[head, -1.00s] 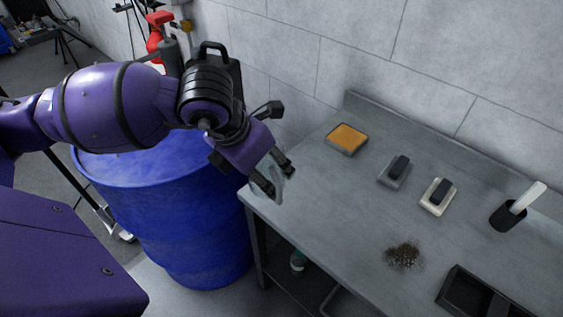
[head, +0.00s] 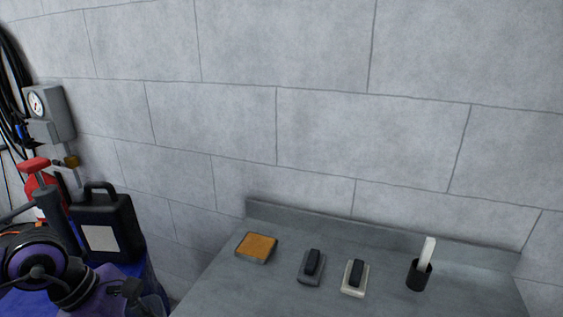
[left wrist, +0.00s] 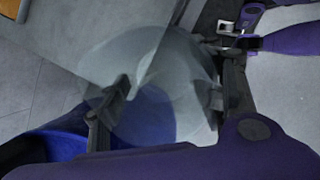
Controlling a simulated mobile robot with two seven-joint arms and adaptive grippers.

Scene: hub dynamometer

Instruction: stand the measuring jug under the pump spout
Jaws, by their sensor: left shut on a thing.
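The measuring jug is a see-through, pale vessel (left wrist: 185,75) between the fingers of my left gripper (left wrist: 165,95) in the left wrist view. The gripper is shut on it. In the head view only part of my left wrist shows at the bottom left; the fingers and jug are hidden or out of frame. A dark grey upright part with a side arm, perhaps the pump (head: 58,222), stands by the blue drum (head: 28,303) at the left. I cannot make out its spout clearly. My right gripper is not recognisable in either view.
A black canister (head: 105,228) stands on the drum near a red object (head: 38,185). The grey bench (head: 230,288) carries an orange-topped pad (head: 257,247), a grey block (head: 312,266), a white block (head: 354,277) and a black cup (head: 419,274). A wall with a gauge (head: 37,103) stands behind.

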